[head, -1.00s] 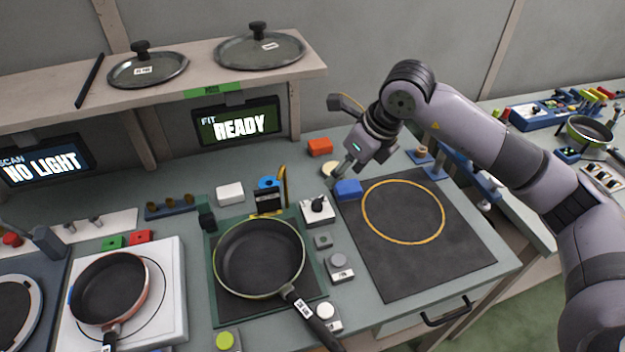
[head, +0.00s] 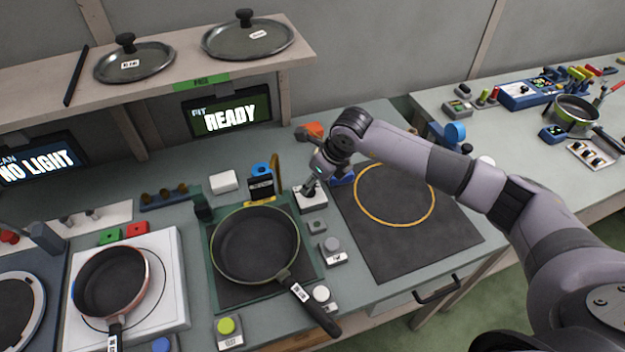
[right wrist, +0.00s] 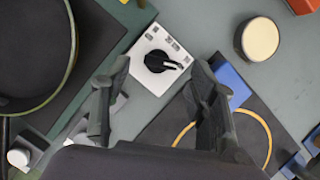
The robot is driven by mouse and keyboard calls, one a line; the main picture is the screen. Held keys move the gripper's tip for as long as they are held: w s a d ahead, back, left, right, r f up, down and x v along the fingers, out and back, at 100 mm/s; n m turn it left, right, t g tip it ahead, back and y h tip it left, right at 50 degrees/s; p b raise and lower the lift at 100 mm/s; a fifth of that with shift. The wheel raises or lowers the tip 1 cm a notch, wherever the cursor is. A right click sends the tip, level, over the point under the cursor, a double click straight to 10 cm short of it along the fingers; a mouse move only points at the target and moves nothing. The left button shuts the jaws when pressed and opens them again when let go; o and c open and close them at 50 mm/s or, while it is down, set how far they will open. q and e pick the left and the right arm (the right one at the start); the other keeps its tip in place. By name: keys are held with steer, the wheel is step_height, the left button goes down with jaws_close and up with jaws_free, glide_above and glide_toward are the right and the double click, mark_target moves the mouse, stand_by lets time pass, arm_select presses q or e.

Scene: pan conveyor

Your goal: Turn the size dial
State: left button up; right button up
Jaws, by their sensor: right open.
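The size dial is a white box with a black knob and small markings on its top (head: 313,205). It stands just right of the green-edged mat with the dark pan (head: 255,245). In the right wrist view the dial (right wrist: 158,62) shows whole, its knob pointing to the right. My right gripper (head: 308,188) is pointed down at the dial and covers part of it in the head view. In the right wrist view its two fingers (right wrist: 160,78) are apart, one on each side of the knob, with nothing between them. I cannot tell how high they are above it. My left gripper is not in view.
A blue block (head: 342,177) and a black mat with a yellow ring (head: 430,240) lie to the right. Grey and white buttons (head: 332,246) stand in front of the dial. A screen (head: 232,113) behind reads READY. A round cream disc (right wrist: 260,39) lies beyond.

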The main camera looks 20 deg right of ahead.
steer(key=shift+x, duration=1.05)
steer(key=shift+w+a+f, duration=0.1)
steer(key=shift+f, duration=0.15)
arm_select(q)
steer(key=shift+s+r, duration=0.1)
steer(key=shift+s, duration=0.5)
arm_select(e)
steer(key=c, duration=1.2)
